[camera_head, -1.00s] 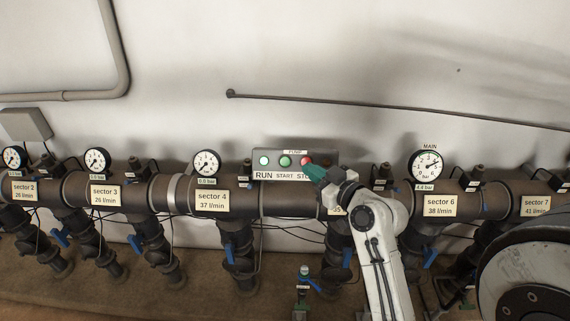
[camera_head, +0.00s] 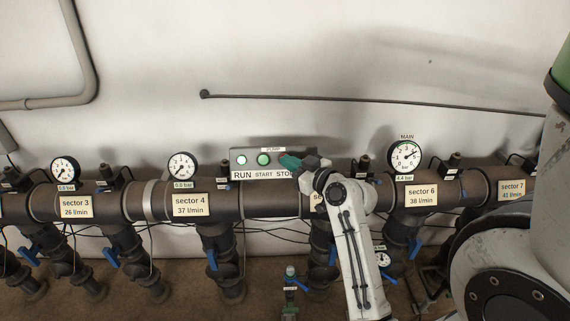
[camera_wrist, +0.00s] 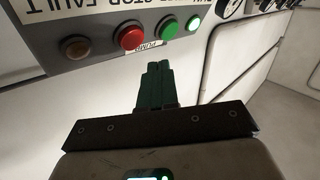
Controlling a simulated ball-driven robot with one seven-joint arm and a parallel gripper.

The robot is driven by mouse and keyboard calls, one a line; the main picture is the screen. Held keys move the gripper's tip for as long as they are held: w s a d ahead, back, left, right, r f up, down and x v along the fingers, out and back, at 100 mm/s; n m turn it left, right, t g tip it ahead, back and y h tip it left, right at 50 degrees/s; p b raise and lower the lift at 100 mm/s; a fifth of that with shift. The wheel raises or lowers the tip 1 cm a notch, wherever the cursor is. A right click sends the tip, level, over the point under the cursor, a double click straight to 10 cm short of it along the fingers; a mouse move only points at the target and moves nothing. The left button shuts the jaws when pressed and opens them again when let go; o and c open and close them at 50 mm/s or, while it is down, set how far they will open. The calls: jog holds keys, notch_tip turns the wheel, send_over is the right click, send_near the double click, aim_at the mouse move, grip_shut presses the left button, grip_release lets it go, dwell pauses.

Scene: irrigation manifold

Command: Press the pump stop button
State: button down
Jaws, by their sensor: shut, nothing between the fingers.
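The pump panel (camera_head: 304,173) is a grey box on the wall above the pipe, lettered RUN, START and STOP. In the wrist view it appears upside down, with the red stop button (camera_wrist: 131,37), the green start button (camera_wrist: 167,27), the lit run lamp (camera_wrist: 193,23) and a dull amber fault lamp (camera_wrist: 75,47). My gripper (camera_head: 284,161) has green fingers, shut and empty, in front of the panel's right part. It hides the red button in the head view. In the wrist view its fingertips (camera_wrist: 158,66) lie below the button row, nearest the PUMP label, apart from the red button in the picture.
A dark manifold pipe (camera_head: 272,205) runs below the panel with gauges, including the MAIN gauge (camera_head: 405,156), and blue-handled valves. The start button (camera_head: 263,159) sits close left of my fingertips in the head view. A thin wall pipe (camera_head: 380,102) crosses above; the wall there is bare.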

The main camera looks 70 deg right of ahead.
jog(key=shift+w+d+f+b, duration=0.35)
jog(key=shift+d+f+b, duration=0.2)
jog(key=shift+d, duration=0.25)
jog(key=shift+d+f, duration=0.1)
dwell(1.5)
jog(key=shift+w+d+f+b, duration=0.15)
jog(key=shift+w+d+b, duration=0.1)
jog(key=shift+b, duration=0.15)
jog(key=shift+w+d+f+b, duration=0.1)
jog(key=shift+d+f+b, duration=0.1)
jog(key=shift+d+b, duration=0.25)
dwell(0.8)
jog(key=shift+a, duration=0.1)
jog(key=shift+s+a+r+p, duration=0.35)
jog(key=shift+a+r+p, duration=0.1)
jog(key=shift+a, duration=0.25)
